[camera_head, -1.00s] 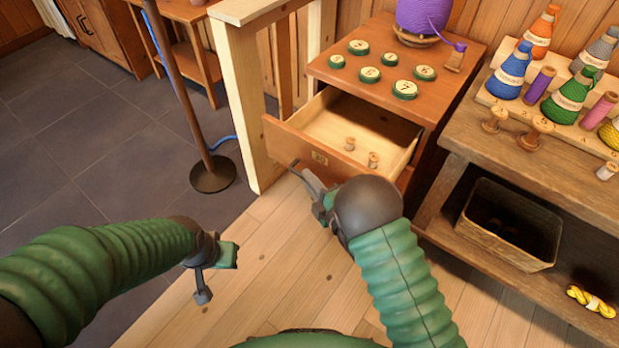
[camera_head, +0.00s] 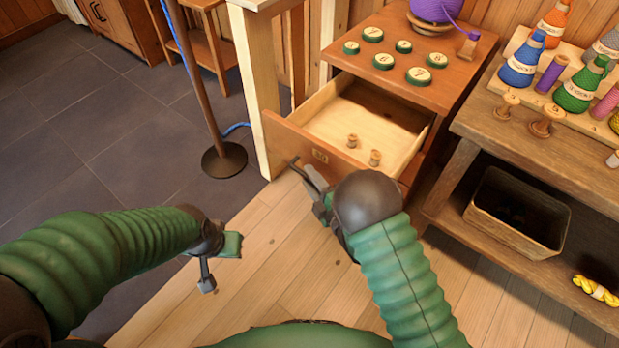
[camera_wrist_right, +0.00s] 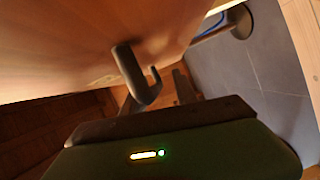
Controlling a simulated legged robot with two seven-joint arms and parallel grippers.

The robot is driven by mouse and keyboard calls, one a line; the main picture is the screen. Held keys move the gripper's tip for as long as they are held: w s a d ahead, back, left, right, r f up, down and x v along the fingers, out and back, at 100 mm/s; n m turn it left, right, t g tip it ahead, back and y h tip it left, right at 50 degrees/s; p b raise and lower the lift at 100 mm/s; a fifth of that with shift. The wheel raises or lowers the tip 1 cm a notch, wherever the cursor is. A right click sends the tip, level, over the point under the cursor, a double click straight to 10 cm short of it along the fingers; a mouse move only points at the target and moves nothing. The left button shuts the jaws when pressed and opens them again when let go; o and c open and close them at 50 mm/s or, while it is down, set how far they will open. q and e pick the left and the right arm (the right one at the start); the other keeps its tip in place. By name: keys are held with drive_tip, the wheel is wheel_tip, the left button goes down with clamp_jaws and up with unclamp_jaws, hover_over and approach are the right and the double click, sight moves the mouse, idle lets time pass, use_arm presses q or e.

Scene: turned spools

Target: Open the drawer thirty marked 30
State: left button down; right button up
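The wooden drawer (camera_head: 285,130) marked 30 stands open, pulled well out of the brown cabinet (camera_head: 463,62). Its number plate (camera_head: 320,156) is on the front. A dark curved handle (camera_wrist_right: 135,75) shows against the drawer front in the right wrist view. My right gripper (camera_head: 322,192) is at this handle, just in front of the drawer. Its fingertips are largely hidden, so I cannot tell whether it is closed around the handle. My left gripper (camera_head: 220,262) hangs empty over the floor at left, its fingers apart.
Green numbered discs (camera_head: 419,76) and a purple yarn ball (camera_head: 440,8) sit on the cabinet. A workbench (camera_head: 490,115) with cones stands at right, a basket (camera_head: 515,215) on its lower shelf. A lamp base (camera_head: 223,160) stands left of the cabinet's post. Floor before the drawer is clear.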

drive_tip(key=shift+r, duration=0.25)
drive_tip(key=shift+s, duration=0.25)
drive_tip(key=p+v, duration=0.1)
drive_tip(key=v, duration=1.5)
drive_tip(key=shift+d, duration=0.2)
drive_tip(key=shift+s+f, duration=0.1)
